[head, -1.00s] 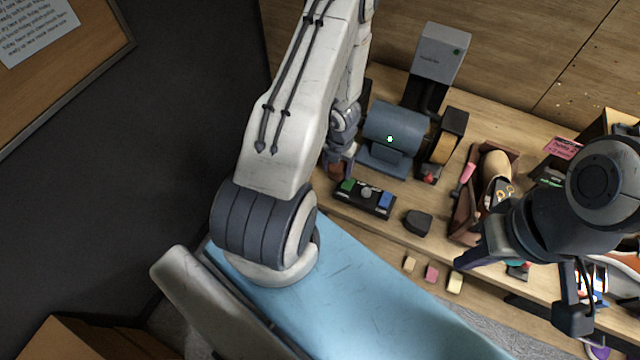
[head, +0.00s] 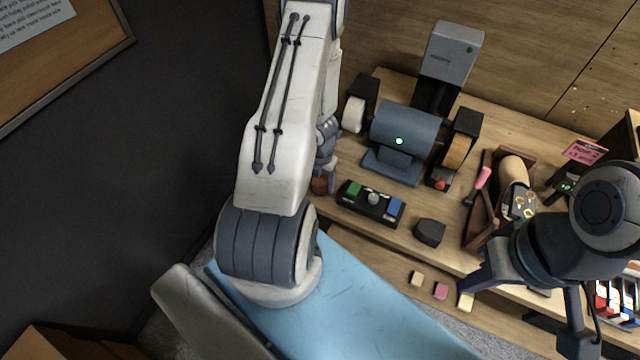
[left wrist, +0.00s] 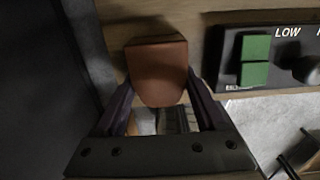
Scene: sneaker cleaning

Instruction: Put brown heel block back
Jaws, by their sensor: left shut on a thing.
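The brown heel block (left wrist: 157,75) is between the two fingers of my left gripper (left wrist: 158,92), which is shut on it. In the head view the block (head: 320,187) shows as a small brown patch below my left gripper (head: 327,165), left of the black control box (head: 370,204); the arm hides much of that gripper. In the left wrist view the block is over or on the wooden bench near its left end; I cannot tell if it touches. My right gripper (head: 527,303) is open, with its fingers spread, over the bench's front right.
A blue-grey grinder (head: 405,130) with side wheels stands behind the control box. A dark block (head: 429,232) lies right of the box. A brown tray (head: 478,215) holds a shoe form. Several small blocks (head: 440,291) lie along the front. A dark wall borders the left.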

